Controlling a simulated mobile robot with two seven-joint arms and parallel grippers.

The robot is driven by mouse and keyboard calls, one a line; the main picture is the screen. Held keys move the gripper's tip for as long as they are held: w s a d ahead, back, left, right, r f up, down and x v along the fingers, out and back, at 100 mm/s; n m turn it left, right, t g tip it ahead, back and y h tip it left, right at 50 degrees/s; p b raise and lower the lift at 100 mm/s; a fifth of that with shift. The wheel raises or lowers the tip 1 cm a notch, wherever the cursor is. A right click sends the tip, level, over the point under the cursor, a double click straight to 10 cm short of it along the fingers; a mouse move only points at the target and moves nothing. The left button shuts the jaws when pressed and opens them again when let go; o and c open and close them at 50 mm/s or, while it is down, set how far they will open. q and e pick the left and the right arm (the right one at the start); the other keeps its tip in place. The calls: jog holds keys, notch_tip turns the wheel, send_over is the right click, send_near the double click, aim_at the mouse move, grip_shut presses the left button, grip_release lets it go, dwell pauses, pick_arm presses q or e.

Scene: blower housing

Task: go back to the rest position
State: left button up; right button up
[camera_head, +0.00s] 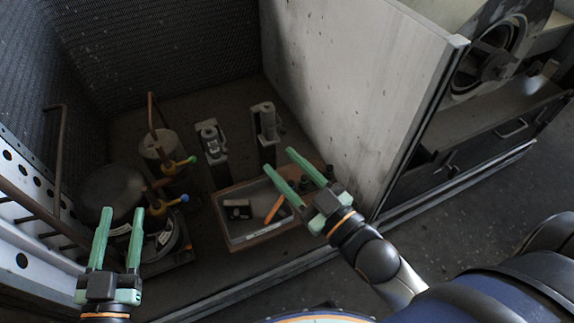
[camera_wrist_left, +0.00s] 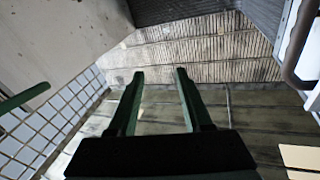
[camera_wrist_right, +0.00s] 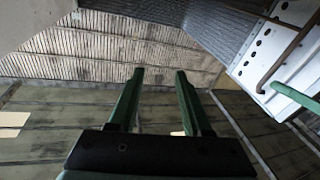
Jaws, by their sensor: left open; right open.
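My left gripper (camera_head: 118,240) is at the lower left of the head view, its two green fingers parallel and apart with nothing between them. It is also open and empty in the left wrist view (camera_wrist_left: 159,76). My right gripper (camera_head: 280,164) is right of centre, above the right side of a shallow tray (camera_head: 262,238). Its green fingers are apart and empty, as the right wrist view (camera_wrist_right: 159,76) also shows. How high either gripper is above the things below is hard to tell.
The tray holds an orange-handled item (camera_head: 274,209) and a small dark box (camera_head: 237,209). Valved cylinders (camera_head: 158,148) stand at left, with two upright devices (camera_head: 213,141) behind the tray. A pale partition (camera_head: 362,85) rises at right. A perforated white panel (camera_head: 22,215) bounds the left.

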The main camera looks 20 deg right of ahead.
pick_arm(q)
jog(key=shift+r+p, duration=0.2)
jog(key=shift+p, duration=0.3)
pick_arm(e)
jog(key=shift+r, duration=0.1)
pick_arm(q)
jog(key=s+a+f+n+g+y+p, duration=0.2)
jog(key=s+f+g+p, duration=0.3)
jog(key=p, duration=1.7)
jog(key=shift+s+a+n+g+y, duration=0.2)
jog(key=shift+s+n+g+y, duration=0.45)
jog(key=shift+s+g, duration=1.4)
pick_arm(e)
jog(key=s+d+f+m+g+h, duration=0.2)
jog(key=s+f+g, duration=0.3)
jog(key=s+g, duration=0.3)
jog(key=shift+s+d+m+g+h, duration=0.25)
jog(key=shift+s+m+g+h, duration=0.15)
jog(key=shift+s+m+h, duration=0.25)
pick_arm(q)
jog(key=shift+s+f, duration=0.1)
pick_arm(e)
jog(key=shift+f, duration=0.1)
